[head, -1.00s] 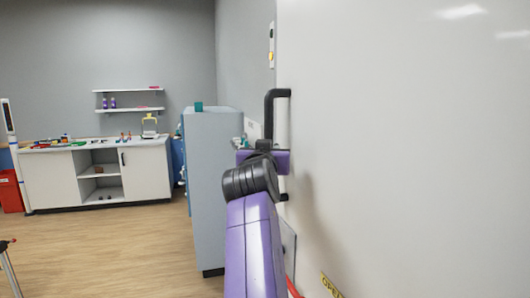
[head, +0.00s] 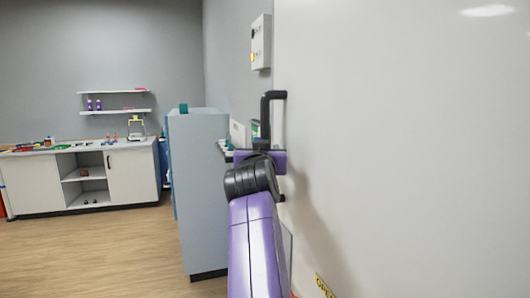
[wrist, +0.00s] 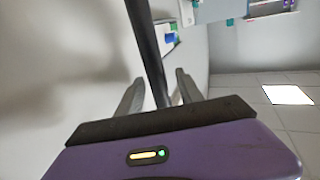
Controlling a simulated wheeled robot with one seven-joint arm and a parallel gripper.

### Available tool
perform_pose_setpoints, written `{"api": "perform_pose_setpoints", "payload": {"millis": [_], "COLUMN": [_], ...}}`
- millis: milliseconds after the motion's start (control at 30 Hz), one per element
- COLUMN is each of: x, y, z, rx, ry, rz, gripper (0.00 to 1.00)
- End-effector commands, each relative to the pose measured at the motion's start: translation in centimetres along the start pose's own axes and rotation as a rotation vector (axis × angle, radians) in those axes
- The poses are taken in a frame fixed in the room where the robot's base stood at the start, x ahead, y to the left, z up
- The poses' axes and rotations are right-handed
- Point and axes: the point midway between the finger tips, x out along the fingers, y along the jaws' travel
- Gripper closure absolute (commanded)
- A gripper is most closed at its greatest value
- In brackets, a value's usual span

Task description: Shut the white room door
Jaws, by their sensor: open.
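The white room door (head: 400,150) fills the right half of the head view as a large flat panel seen at a slant. Its black bar handle (head: 266,112) stands near the panel's left edge. My gripper (head: 262,160) is at the handle, and my arm hides part of the handle's lower half. In the wrist view the dark handle bar (wrist: 147,45) runs between the two grey fingers of my gripper (wrist: 160,78). The fingers are apart, with gaps beside the bar. I cannot tell whether either finger touches it.
A tall grey-blue cabinet (head: 203,190) stands just left of my arm. A white wall box (head: 261,42) hangs above the handle. A counter (head: 130,175) with small items and wall shelves (head: 114,112) are at the back left. The wooden floor (head: 100,250) at left is clear.

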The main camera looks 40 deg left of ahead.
Motion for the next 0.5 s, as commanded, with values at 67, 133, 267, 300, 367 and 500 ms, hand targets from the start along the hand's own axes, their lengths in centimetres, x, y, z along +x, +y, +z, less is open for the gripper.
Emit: {"api": "perform_pose_setpoints", "payload": {"millis": [67, 133, 267, 300, 367, 500], "x": [0.0, 0.0, 0.0, -0.1, -0.3, -1.3], "y": [0.1, 0.1, 0.1, 0.1, 0.2, 0.2], "z": [0.0, 0.0, 0.1, 0.1, 0.1, 0.2], "rx": [0.000, 0.000, 0.000, 0.000, 0.000, 0.001], "ry": [0.000, -0.001, -0.001, -0.001, 0.000, 0.001], "rz": [0.001, 0.001, 0.002, 0.002, 0.003, 0.004], "gripper": [0.57, 0.57, 0.57, 0.57, 0.57, 0.57]}}
